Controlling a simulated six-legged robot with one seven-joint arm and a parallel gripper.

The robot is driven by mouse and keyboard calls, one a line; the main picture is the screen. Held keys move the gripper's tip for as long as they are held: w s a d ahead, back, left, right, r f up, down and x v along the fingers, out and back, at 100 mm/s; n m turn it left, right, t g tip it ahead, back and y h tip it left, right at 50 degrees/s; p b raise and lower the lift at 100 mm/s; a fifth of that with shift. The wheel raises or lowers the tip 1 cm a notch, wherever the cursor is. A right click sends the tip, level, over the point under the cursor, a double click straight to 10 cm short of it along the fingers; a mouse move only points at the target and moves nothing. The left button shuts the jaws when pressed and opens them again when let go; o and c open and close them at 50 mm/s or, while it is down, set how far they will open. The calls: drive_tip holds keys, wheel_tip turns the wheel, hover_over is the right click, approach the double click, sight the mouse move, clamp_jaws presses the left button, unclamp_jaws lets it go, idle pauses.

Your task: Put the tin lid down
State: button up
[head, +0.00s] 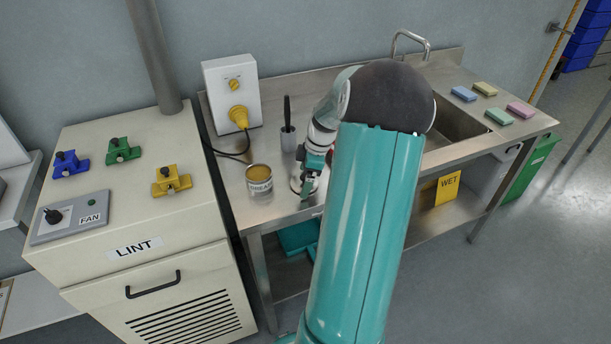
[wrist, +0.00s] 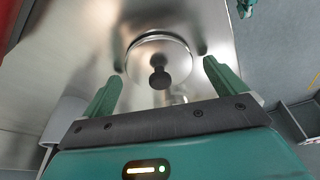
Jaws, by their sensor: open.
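The tin lid (wrist: 160,57) is a round metal disc with a dark knob (wrist: 159,77) at its middle. In the wrist view it lies on the steel bench top (wrist: 75,45), just beyond my gripper (wrist: 161,80). The two green fingers are spread wide, one on each side of the knob, and touch nothing that I can see. In the head view my gripper (head: 307,185) is low over the bench's front edge. Part of the lid (head: 296,185) shows there beside the open tin (head: 259,181); my arm hides the rest.
A grey pot with a brush (head: 288,137) and a white box with a yellow plug (head: 231,92) stand behind the tin. The sink (head: 455,122) and coloured sponges (head: 497,116) are to the right. The lint cabinet (head: 130,200) stands at left.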

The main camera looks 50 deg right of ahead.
sight(317, 182)
drive_tip(key=v, duration=1.2)
drive_tip(key=w+a+r+m+h, duration=0.1)
drive_tip(key=w+a+r, duration=0.15)
drive_tip(key=a, duration=0.55)
drive_tip(key=w+a+r+m+h, duration=0.1)
drive_tip(key=a+r, duration=0.2)
drive_tip(key=a, duration=0.5)
drive_tip(key=w+a+r+m+h, duration=0.1)
drive_tip(key=w+a+r, duration=0.1)
drive_tip(key=a, duration=0.6)
drive_tip(key=s+a+m+t, duration=0.1)
drive_tip(key=s+a, duration=0.2)
drive_tip(key=a, duration=0.3)
drive_tip(key=s+a+m+t, duration=0.1)
drive_tip(key=s+a+m, duration=0.1)
drive_tip(key=a, duration=0.5)
drive_tip(key=s+a+m+t+y, duration=0.1)
drive_tip(key=s+a, duration=0.4)
drive_tip(key=a, duration=0.1)
drive_tip(key=shift+a, duration=0.35)
